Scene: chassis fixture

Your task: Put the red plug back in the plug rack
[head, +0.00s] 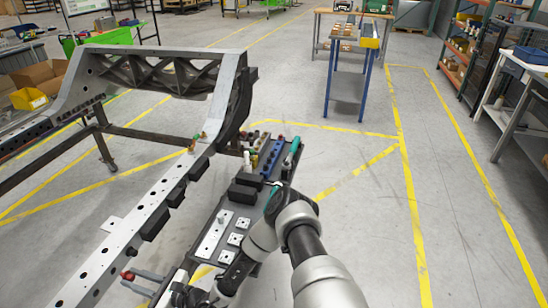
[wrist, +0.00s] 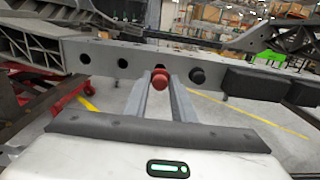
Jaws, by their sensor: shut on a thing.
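The red plug (wrist: 160,79) is between the two grey fingertips of my gripper (wrist: 161,84) in the wrist view. My gripper is shut on it. The plug is in front of a dark hole in the chassis rail (wrist: 100,60); I cannot tell whether it touches the rail. In the head view the red plug (head: 127,275) shows at the fingertips of my gripper (head: 129,279), beside the rail (head: 145,225) at lower left. A pale plate (head: 212,236) with a peg lies on the dark cart top. I cannot tell for sure which item there is the plug rack.
The cart top also holds black blocks (head: 244,190), small square plates (head: 235,239), a blue holder (head: 271,160) and a teal tool (head: 292,152). A black plug (wrist: 198,76) sits in the rail right of the red one. Floor right of the cart is clear.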

